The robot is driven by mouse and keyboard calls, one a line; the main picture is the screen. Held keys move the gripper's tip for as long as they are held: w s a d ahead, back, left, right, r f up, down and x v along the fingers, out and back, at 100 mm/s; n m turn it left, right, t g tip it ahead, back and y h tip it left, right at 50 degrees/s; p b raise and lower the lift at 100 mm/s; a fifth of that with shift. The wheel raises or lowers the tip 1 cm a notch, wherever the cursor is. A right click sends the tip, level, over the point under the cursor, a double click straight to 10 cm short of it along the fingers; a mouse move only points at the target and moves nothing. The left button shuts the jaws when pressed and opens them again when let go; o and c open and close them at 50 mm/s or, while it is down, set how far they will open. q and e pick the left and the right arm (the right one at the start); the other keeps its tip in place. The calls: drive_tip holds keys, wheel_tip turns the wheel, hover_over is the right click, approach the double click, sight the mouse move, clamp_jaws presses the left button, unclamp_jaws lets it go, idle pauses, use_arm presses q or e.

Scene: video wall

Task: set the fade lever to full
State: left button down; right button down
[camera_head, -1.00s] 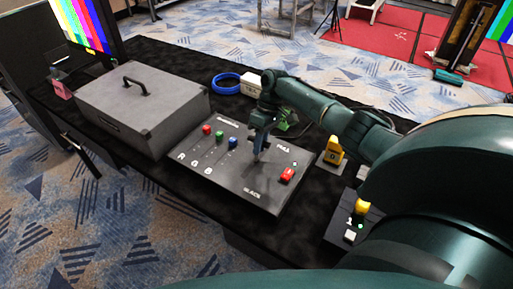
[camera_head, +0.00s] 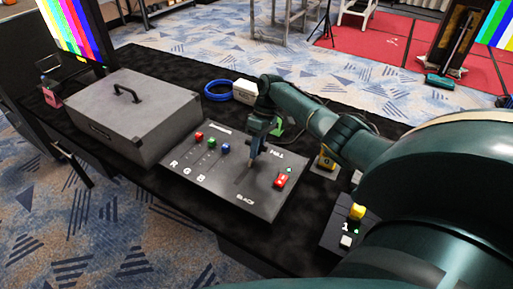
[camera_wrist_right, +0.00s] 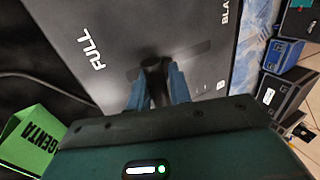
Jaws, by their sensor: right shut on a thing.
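The fade lever (camera_wrist_right: 154,66) stands in a slot on the grey control panel (camera_head: 215,192). My right gripper (camera_head: 253,155) is shut on the lever; in the wrist view its blue fingers (camera_wrist_right: 157,92) close around the dark handle. The FULL label lies to the left of the lever in the wrist view, and the BLACK label lies at the right edge. The lever stands nearer the FULL end of the slot. The gripper hides part of the slot. My left gripper is not in view.
Red, green and blue slider knobs (camera_head: 212,143) sit left of the lever. A red switch (camera_head: 281,180) sits on its right. A grey case (camera_head: 130,110) stands at the left. A green MAGENTA block (camera_wrist_right: 33,140) and a yellow-knobbed box (camera_head: 357,212) are nearby.

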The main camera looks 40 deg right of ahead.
drive_tip(key=shift+d+f, duration=0.15)
drive_tip(key=shift+d, duration=0.35)
drive_tip(key=c, duration=1.7)
unclamp_jaws()
drive_tip(key=o, duration=0.3)
drive_tip(key=shift+w+d+f, duration=0.1)
drive_tip(key=shift+f, duration=0.05)
drive_tip(key=o, duration=0.4)
drive_tip(key=shift+c, duration=0.2)
